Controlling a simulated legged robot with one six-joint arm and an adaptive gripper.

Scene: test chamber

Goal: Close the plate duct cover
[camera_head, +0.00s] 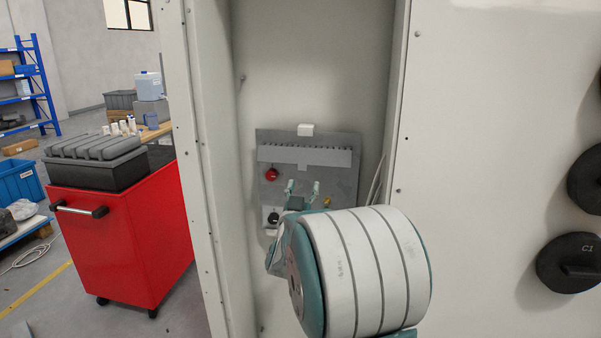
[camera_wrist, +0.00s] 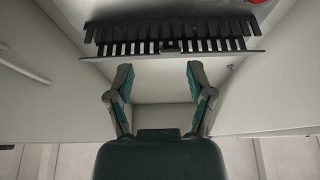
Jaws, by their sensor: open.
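A grey plate panel (camera_head: 340,188) is mounted at the back of a recess. A slotted wiring duct (camera_head: 303,156) runs across its upper part. In the wrist view the duct's dark comb-like teeth (camera_wrist: 165,30) show at the top. A thin grey strip (camera_wrist: 215,54) lies along the teeth, with a small dark tab near its middle; I cannot tell whether this strip is the cover or the panel's edge. My gripper (camera_head: 303,190) is open and empty in front of the panel, below the duct in the head view. In the wrist view its fingers (camera_wrist: 160,80) are spread, apart from the strip.
A red knob (camera_head: 271,174) and a black knob (camera_head: 273,218) sit on the panel's left side. Recess side walls (camera_head: 205,130) flank the arm. A red cart (camera_head: 125,235) stands at left, round black fittings (camera_head: 570,262) at right.

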